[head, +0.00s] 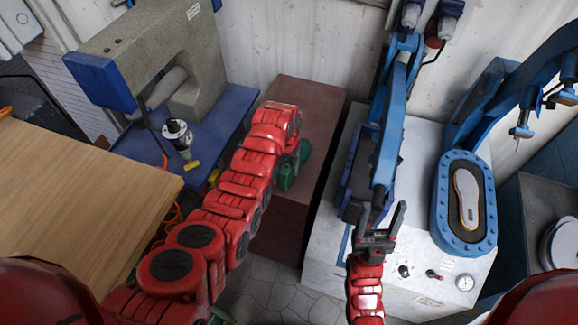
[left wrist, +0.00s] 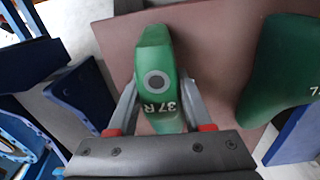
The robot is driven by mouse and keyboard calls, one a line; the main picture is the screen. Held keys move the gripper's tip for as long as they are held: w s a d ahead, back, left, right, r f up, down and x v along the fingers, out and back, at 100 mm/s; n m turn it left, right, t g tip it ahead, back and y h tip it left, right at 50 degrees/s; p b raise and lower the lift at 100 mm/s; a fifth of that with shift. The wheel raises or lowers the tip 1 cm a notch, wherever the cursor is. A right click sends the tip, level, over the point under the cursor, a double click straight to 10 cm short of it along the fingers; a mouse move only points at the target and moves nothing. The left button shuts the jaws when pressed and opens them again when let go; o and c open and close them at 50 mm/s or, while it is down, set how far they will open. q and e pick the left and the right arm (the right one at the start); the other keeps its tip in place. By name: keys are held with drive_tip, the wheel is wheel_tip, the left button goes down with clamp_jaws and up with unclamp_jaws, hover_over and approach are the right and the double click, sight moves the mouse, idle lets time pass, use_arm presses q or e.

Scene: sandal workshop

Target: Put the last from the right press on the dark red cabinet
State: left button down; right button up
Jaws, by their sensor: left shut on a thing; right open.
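My left gripper (left wrist: 160,112) is shut on a green last (left wrist: 157,60) marked "37 R", with one finger on each side of it. The last is over the top of the dark red cabinet (head: 305,95), which shows as a brown-red surface in the left wrist view (left wrist: 215,45). I cannot tell whether the last touches it. In the head view my left arm hides most of the gripper; green shows beside its end. A second green last (left wrist: 280,70) is to the right in the left wrist view. My right gripper (head: 382,222) is open and empty before the white press machine (head: 340,250).
The right press (head: 447,205) has a blue oval frame with a pale sole shape (head: 467,200) inside. A blue press arm (head: 390,130) rises beside the cabinet. A grey and blue machine (head: 160,50) stands at back left. A wooden table (head: 80,200) fills the left.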

use_arm(q)
drive_tip(key=shift+f+b, duration=0.3)
drive_tip(key=shift+c, duration=1.2)
unclamp_jaws()
